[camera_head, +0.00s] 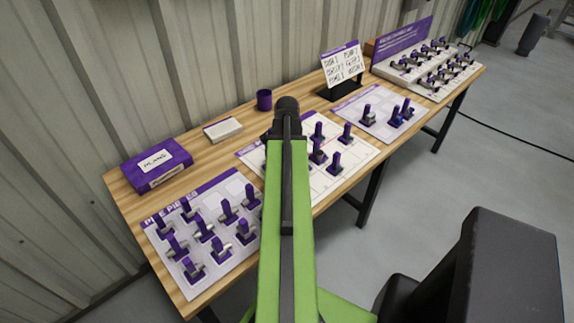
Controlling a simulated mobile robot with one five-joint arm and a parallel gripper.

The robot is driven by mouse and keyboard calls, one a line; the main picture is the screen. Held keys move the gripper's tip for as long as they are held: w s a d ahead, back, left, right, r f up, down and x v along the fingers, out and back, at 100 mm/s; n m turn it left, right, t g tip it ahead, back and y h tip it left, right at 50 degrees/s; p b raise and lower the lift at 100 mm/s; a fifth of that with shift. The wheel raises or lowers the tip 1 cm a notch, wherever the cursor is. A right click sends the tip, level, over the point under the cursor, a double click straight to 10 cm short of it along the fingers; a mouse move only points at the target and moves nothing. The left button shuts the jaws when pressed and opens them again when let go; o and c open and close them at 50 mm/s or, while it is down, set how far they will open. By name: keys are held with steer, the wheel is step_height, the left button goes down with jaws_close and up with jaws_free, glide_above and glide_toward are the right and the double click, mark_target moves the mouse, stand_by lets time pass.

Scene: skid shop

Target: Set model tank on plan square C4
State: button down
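A white gridded sheet (357,152) lies at the middle of the wooden bench, with several small models with purple uprights on it. My arm covers part of it. I cannot read square labels, so I cannot pick out C4. A purple-headed pieces board (236,184) at the left holds several grey models with purple uprights. I cannot tell which model is the tank. My green arm reaches up the middle of the view to a black joint. My gripper cannot be made out.
A purple plans box (156,164), white box (222,130) and purple cup (264,99) stand along the bench's back. A sign (342,66), another gridded sheet with models (371,126) and a stepped rack (424,68) are at right. Grey floor lies in front.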

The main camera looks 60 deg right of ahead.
steer(key=shift+f, duration=0.1)
steer(key=c, duration=1.2)
jaws_free()
steer(key=shift+r+p, duration=0.6)
steer(key=shift+r, duration=0.05)
step_height(320, 180, up, 7)
steer(key=p, duration=0.7)
steer(key=shift+r, duration=0.1)
